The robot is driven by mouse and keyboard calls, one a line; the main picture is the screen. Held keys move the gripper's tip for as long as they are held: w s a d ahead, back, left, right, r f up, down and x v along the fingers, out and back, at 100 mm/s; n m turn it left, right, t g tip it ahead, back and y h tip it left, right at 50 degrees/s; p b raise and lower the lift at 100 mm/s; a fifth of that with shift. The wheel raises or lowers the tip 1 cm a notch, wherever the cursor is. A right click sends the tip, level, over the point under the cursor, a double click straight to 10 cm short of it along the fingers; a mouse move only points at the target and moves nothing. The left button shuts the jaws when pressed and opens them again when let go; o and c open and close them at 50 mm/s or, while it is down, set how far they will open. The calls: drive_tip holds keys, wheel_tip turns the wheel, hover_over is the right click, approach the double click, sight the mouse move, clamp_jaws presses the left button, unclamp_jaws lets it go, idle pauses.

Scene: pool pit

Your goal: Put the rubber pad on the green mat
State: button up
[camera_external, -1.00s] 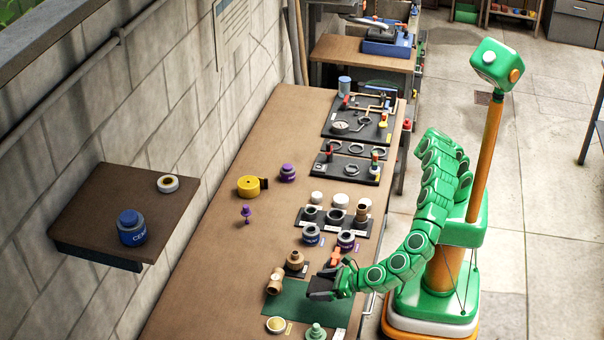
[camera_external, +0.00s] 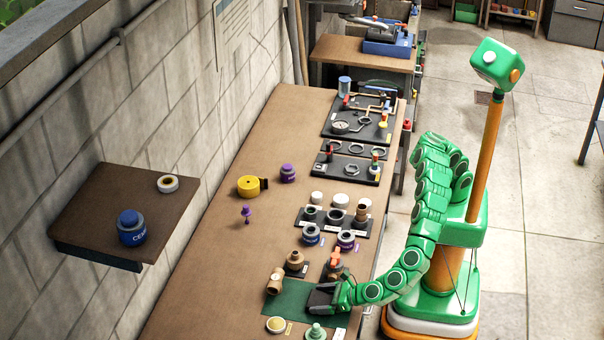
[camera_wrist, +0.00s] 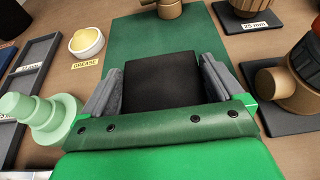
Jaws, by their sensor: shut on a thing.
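The black square rubber pad (camera_wrist: 162,86) is between the grey fingers of my gripper (camera_wrist: 160,88) in the wrist view, and the gripper is shut on it. In the wrist view the green mat (camera_wrist: 160,38) lies behind and under the pad. I cannot tell whether the pad touches the mat.
A brass fitting (camera_external: 275,281) stands at the mat's left edge. A grease dish (camera_external: 276,324) and a pale green stepped piece (camera_external: 316,332) are at the front. A valve with an orange handle (camera_external: 335,262) and a brass fitting on a pad (camera_external: 296,260) stand behind the mat.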

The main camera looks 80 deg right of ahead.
drive_tip(key=shift+f, duration=0.15)
drive_tip(key=o, duration=0.8)
drive_tip(key=shift+s+r, duration=0.2)
drive_tip(key=shift+r, duration=0.05)
drive_tip(key=v, duration=1.1)
drive_tip(key=shift+s+r, duration=0.15)
drive_tip(key=shift+s, duration=0.1)
